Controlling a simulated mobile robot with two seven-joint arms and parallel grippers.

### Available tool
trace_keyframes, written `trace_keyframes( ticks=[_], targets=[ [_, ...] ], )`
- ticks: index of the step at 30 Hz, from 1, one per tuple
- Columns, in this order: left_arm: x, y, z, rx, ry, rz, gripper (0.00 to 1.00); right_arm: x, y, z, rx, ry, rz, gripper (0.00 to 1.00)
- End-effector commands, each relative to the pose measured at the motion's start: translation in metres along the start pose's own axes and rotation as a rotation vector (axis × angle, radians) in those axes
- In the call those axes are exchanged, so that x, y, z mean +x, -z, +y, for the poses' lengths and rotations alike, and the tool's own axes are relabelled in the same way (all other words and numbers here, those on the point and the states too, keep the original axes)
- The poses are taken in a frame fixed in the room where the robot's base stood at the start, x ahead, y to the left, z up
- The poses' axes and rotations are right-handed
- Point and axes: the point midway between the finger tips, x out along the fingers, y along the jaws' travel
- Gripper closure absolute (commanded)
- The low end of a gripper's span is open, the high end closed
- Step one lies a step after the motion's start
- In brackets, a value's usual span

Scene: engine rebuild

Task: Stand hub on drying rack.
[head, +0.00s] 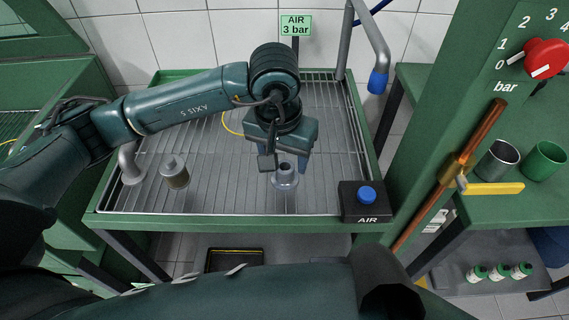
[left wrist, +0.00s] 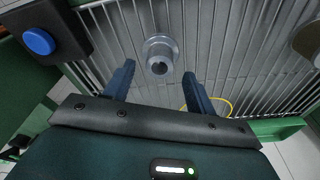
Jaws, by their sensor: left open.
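A grey metal hub (head: 286,176) with a round flange and a narrower neck stands upright on the wire drying rack (head: 335,130), near its front edge. In the left wrist view the hub (left wrist: 160,56) shows its bore, just beyond the fingertips. My left gripper (head: 283,152) is over the hub, pointing down, with its blue fingers apart and nothing between them. In the left wrist view the gripper (left wrist: 158,75) looks clear of the hub. My right gripper is not in view.
A brownish cylindrical part (head: 175,173) stands on the rack at the left. A black AIR box (head: 366,202) with a blue button sits at the front right corner. A blue-tipped pipe (head: 377,80) hangs at the back right. A yellow hose (head: 230,124) lies behind my gripper.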

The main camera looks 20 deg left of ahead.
Motion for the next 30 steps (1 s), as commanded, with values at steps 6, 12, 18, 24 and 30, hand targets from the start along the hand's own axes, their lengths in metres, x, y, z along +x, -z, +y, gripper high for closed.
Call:
trace_keyframes(
  ticks=[6, 12, 18, 24, 30],
  targets=[
    [-0.049, 0.001, 0.000, 0.002, 0.000, 0.006, 0.44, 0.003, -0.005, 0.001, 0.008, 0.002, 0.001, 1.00],
    [-0.077, 0.001, 0.000, 0.001, -0.001, 0.003, 0.44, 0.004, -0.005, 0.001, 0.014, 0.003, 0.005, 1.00],
    [-0.086, 0.000, 0.000, 0.000, 0.000, 0.000, 0.44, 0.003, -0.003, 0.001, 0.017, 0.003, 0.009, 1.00],
    [-0.086, 0.000, 0.000, 0.001, 0.000, -0.001, 0.44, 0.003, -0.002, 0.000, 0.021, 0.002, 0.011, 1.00],
    [-0.085, 0.000, 0.000, 0.001, 0.000, -0.001, 0.44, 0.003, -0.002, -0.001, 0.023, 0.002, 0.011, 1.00]
  ],
)
